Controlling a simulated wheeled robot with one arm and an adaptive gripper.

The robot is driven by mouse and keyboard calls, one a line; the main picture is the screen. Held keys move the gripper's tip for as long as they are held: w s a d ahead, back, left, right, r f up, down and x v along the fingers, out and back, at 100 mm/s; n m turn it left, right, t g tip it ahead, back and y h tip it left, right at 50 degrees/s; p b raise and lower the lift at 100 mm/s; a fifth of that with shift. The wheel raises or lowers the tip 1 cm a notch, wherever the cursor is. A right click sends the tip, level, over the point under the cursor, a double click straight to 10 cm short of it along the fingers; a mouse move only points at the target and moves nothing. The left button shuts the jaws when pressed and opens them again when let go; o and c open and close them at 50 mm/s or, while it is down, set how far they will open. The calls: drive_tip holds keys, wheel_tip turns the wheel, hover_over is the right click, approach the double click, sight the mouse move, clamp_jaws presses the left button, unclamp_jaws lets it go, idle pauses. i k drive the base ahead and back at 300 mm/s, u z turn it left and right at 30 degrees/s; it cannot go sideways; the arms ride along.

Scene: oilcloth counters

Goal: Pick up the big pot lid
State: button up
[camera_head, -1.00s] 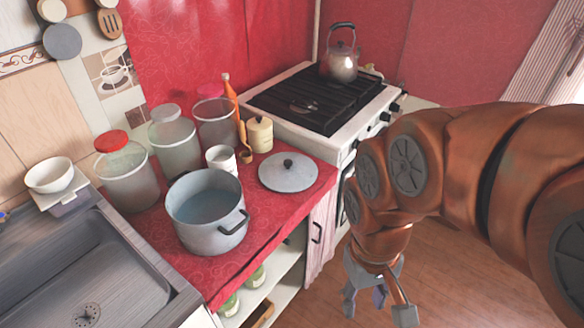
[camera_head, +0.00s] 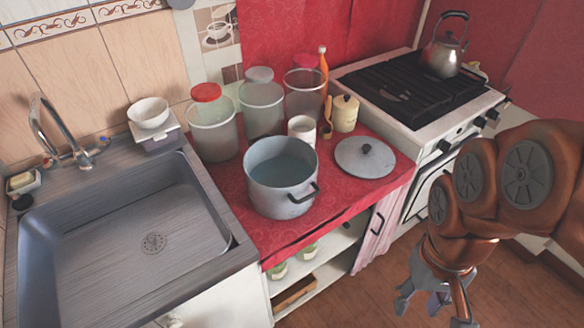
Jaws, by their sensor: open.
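The big pot lid (camera_head: 350,160) is a round grey disc with a dark knob (camera_head: 366,149) on top. It lies flat on the red oilcloth counter (camera_head: 330,209), right of the big grey pot (camera_head: 281,185). The pot stands uncovered, with a dark handle on its near right side. My gripper (camera_head: 437,311) hangs low in front of the counter at the lower right, well apart from the lid. Its fingers are spread and empty, pointing down over the floor.
A white mug (camera_head: 302,129), a cream canister (camera_head: 345,114) and several glass jars (camera_head: 261,106) stand behind the pot and lid. The stove (camera_head: 420,87) bears a kettle (camera_head: 444,50). A sink (camera_head: 120,230) is at left. Wooden floor (camera_head: 375,300) lies open in front.

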sight(367, 158)
drive_tip(key=z, duration=0.45)
drive_tip(key=i, duration=0.4)
drive_tip(key=u, duration=1.75)
